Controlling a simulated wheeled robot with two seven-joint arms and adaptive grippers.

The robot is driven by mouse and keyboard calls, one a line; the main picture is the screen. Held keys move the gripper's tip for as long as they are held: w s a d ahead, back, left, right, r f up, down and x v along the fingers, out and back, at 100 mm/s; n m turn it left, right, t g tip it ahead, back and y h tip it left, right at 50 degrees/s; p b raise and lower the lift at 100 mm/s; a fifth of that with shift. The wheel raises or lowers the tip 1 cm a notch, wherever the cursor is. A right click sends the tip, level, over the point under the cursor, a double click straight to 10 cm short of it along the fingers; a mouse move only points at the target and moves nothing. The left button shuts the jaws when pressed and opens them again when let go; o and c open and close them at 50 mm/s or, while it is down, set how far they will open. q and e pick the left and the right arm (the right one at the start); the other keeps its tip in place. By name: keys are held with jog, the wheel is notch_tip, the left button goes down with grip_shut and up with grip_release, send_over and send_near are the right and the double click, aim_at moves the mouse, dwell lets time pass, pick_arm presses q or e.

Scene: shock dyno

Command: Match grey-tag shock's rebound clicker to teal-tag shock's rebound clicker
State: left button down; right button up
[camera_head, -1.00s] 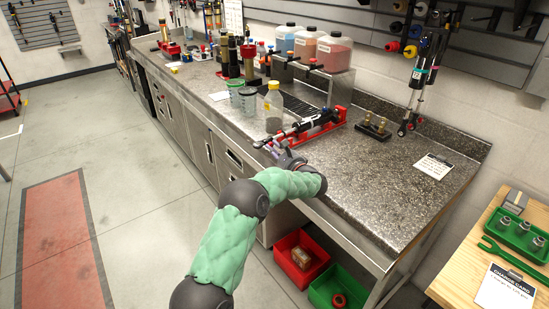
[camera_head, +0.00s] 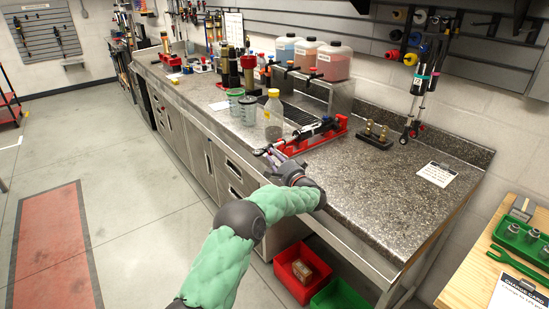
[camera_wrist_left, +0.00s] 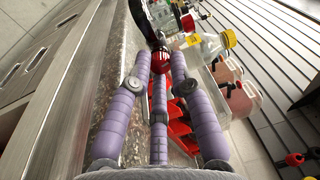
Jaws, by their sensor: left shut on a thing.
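A dark shock (camera_head: 309,131) lies in a red cradle (camera_head: 340,123) at the bench's front edge; I cannot read a tag on it. Another shock (camera_head: 420,83) with a teal band hangs upright at the wall on the right. My left gripper (camera_head: 266,152) is at the front end of the lying shock. In the left wrist view its purple fingers (camera_wrist_left: 160,66) are shut on a red round knob (camera_wrist_left: 160,62) at the shock's end. The knob's marks are too small to read. My right gripper is not in view.
A yellow-capped bottle (camera_head: 273,114) and measuring cups (camera_head: 247,109) stand just behind the gripper. Brass fittings on a black block (camera_head: 375,135) and a white card (camera_head: 437,174) lie to the right. The bench (camera_head: 385,185) between them and its front edge is mostly clear.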

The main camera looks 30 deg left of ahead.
pick_arm(q)
jog(key=shift+n, duration=1.1)
jog(key=c, duration=1.1)
grip_release()
jog(key=v, duration=1.2)
jog(key=shift+f, duration=0.15)
